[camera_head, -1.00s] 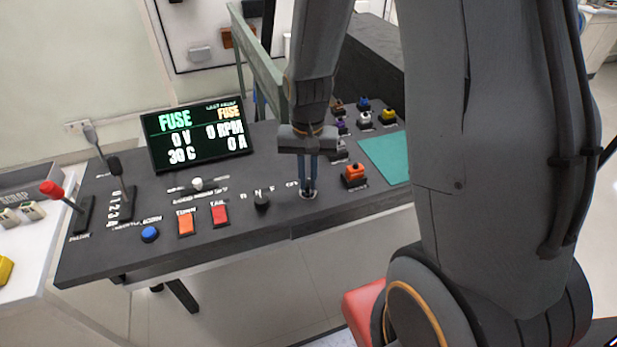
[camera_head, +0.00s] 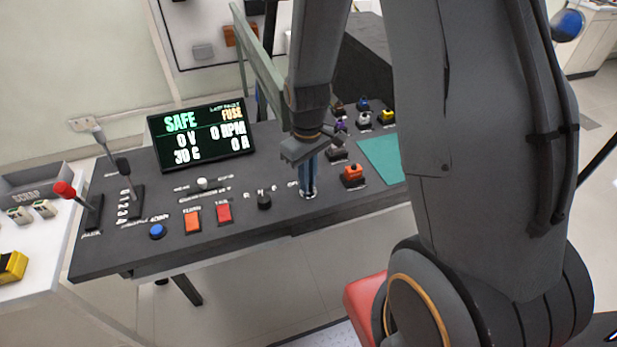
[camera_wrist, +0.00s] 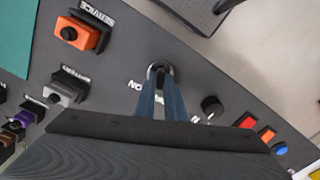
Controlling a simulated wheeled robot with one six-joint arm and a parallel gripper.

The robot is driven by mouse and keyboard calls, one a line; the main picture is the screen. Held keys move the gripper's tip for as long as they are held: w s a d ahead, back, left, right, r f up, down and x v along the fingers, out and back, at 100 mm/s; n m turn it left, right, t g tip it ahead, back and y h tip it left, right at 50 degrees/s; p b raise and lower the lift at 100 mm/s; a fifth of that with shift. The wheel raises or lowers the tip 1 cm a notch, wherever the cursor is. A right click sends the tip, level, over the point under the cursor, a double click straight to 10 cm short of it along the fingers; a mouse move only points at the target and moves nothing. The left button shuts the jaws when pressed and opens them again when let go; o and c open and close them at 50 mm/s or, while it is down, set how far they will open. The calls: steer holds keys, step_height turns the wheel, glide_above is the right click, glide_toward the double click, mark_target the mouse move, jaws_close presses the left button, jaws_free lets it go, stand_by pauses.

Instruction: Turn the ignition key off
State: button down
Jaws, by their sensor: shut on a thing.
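The ignition key switch (camera_wrist: 160,70) shows in the wrist view as a round metal ring on the dark panel, with part of a label reading "NO" or "ON" beside it. My gripper (camera_head: 308,188) points down on it, its two blue fingers shut on the key. The key itself is mostly hidden between the fingertips (camera_wrist: 160,82). The display (camera_head: 202,133) on the console reads SAFE, 0 V, 0 RPM, 30 C and 0 A, with FUSE as the last fault.
A black rotary selector (camera_head: 264,201), a red switch (camera_head: 224,213) and an orange switch (camera_head: 192,221) lie to the left. A teal mat (camera_head: 382,158) is at the right.

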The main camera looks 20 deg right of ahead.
steer(key=shift+r+n, duration=0.1)
steer(key=shift+n, duration=0.5)
steer(key=shift+w, duration=0.1)
steer(key=c, duration=1.8)
jaws_free()
steer(key=shift+r+b, duration=0.6)
steer(key=shift+r, duration=3.25)
